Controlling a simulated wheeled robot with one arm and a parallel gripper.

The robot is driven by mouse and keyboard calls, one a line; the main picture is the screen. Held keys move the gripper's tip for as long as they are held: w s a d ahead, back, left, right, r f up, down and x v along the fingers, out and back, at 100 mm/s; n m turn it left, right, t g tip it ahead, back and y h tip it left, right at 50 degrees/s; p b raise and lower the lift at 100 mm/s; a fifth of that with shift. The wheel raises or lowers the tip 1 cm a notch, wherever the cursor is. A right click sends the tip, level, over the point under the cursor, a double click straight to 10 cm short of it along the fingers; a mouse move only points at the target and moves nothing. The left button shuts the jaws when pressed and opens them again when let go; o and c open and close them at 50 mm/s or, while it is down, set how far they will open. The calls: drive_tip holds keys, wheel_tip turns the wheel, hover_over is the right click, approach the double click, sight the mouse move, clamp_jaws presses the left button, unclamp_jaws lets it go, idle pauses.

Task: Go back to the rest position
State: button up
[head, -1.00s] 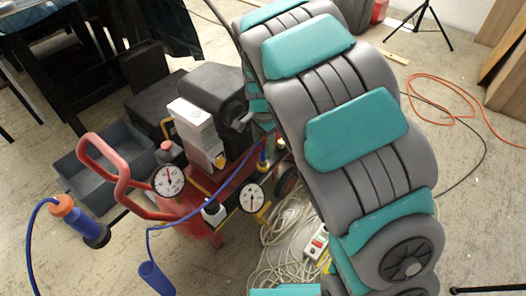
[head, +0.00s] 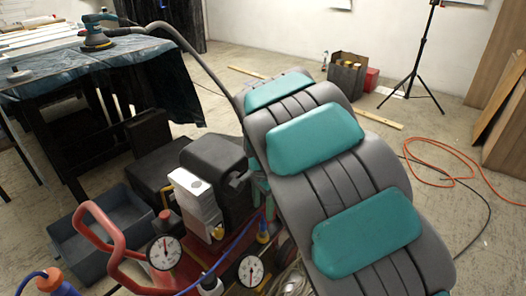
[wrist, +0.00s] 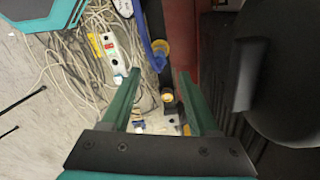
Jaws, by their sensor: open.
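My gripper (wrist: 160,75) shows in the wrist view as two green fingers, spread apart with nothing held between them. It points down over the floor beside the red compressor.
The red compressor (head: 128,262) with two dial gauges stands close left of my arm. A grey bin (head: 88,250) and a draped table (head: 110,65) are further left. A tripod (head: 418,65) and orange cable (head: 432,143) lie beyond, right.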

drive_tip(key=s+d+r+n, duration=0.2)
drive_tip(key=s+d+r, duration=0.25)
drive_tip(key=s, duration=0.25)
drive_tip(key=s+d+r+n, duration=0.2)
drive_tip(key=s+d+r, duration=0.1)
drive_tip(key=s+d, duration=0.4)
drive_tip(key=s+d+n+g, duration=0.1)
drive_tip(key=s+n, duration=0.2)
drive_tip(key=s, duration=0.6)
drive_tip(key=s+d+n, duration=0.2)
drive_tip(key=s+n, duration=0.1)
drive_tip(key=s, duration=0.7)
drive_tip(key=shift+d+n+g, duration=0.3)
drive_tip(key=shift+g, duration=0.1)
drive_tip(key=shift+s+a, duration=0.1)
